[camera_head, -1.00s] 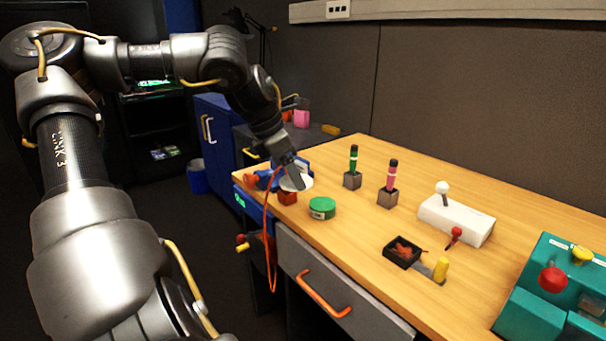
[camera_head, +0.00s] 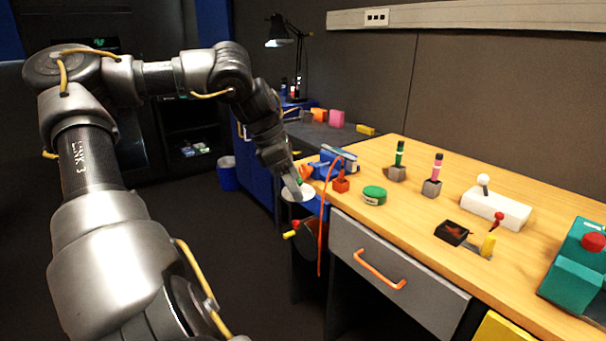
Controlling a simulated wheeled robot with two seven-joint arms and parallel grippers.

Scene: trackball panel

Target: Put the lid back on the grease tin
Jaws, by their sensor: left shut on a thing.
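The green round grease tin (camera_head: 374,195) stands upright on the wooden table near its front left edge, with a pale label on its side. My left gripper (camera_head: 298,186) is left of the tin, just off the table's left end. It is shut on a flat white disc (camera_head: 296,194), which looks like the lid, held out in the air. The fingers hide part of the disc, and a small green patch shows at them. My right gripper is not in view.
An orange cable (camera_head: 322,235) hangs over the edge. A black tray (camera_head: 453,233) and two upright pens in stands are to the right.

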